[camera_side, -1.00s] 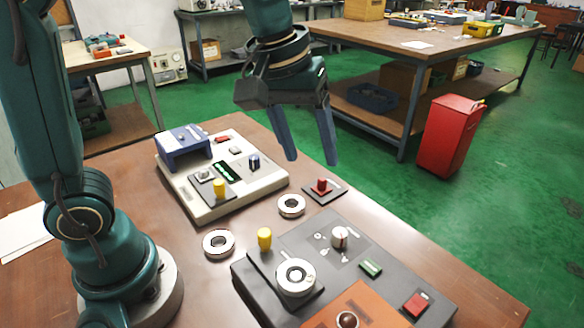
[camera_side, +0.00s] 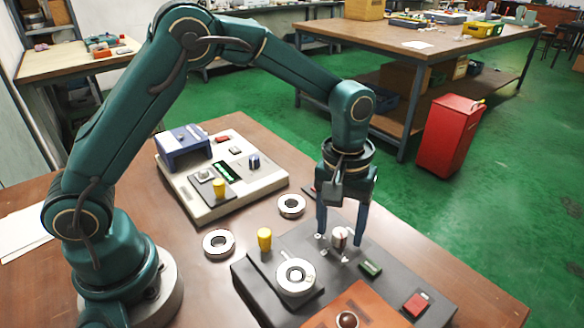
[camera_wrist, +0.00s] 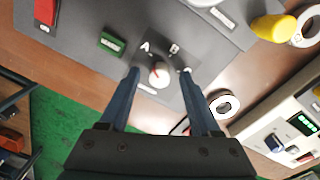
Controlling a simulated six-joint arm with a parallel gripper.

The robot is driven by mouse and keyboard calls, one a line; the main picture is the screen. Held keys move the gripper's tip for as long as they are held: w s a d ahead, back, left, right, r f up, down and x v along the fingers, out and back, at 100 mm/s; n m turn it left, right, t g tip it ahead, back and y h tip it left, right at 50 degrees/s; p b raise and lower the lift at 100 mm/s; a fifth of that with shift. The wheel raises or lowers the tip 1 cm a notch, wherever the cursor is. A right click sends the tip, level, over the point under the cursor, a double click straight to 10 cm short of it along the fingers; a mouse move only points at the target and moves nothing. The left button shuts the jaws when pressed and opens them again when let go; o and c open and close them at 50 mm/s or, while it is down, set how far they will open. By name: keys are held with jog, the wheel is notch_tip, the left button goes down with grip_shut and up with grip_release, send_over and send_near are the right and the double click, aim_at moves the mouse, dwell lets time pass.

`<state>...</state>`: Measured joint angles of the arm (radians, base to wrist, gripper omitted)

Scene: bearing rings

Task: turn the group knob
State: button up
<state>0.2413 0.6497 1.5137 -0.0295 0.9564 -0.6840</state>
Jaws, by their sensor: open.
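The group knob (camera_side: 339,238) is a small white-and-red knob on a dark plate of the grey console (camera_side: 262,290). My gripper (camera_side: 339,240) is open and points down, with one blue finger on each side of the knob. In the wrist view the knob (camera_wrist: 158,75) shows between and just beyond the fingertips of my gripper (camera_wrist: 158,78), with a red pointer mark and printed symbols around it. A gap shows between each finger and the knob. I cannot tell how far down the fingertips reach.
Loose bearing rings (camera_side: 292,206) lie on the table. A beige console (camera_side: 262,184) stands behind.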

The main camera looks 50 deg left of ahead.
jog(key=shift+f, duration=0.2)
grip_shut()
jog(key=shift+m, duration=0.4)
jog(key=m, duration=0.5)
jog(key=shift+m, duration=0.3)
jog(key=m, duration=0.5)
jog(key=shift+r, duration=0.1)
jog(key=shift+m, duration=0.3)
